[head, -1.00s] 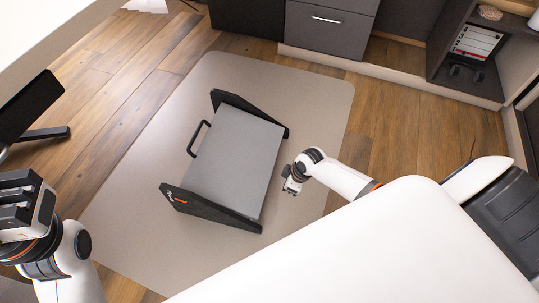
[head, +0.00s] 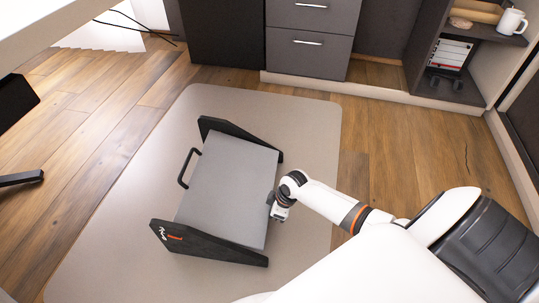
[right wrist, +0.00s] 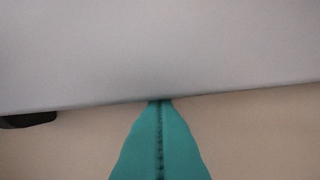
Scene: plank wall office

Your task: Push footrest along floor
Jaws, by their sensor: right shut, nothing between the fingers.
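The footrest (head: 228,185) has a grey top, black side panels and a black handle on its left edge. It stands on a beige floor mat (head: 305,135). My right gripper (head: 277,212) is at the footrest's right edge, low over the mat. In the right wrist view the shut teal fingers (right wrist: 160,104) meet the edge of the footrest's grey top (right wrist: 160,50), with nothing between them. They look to be touching it or very close. My left gripper is outside the head view.
Dark drawers (head: 308,45) and an open shelf (head: 455,65) with a white mug (head: 511,22) stand along the back. A desk edge (head: 60,25) is at upper left, with black chair parts (head: 18,98) below it. Mat and wood floor left of the footrest are clear.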

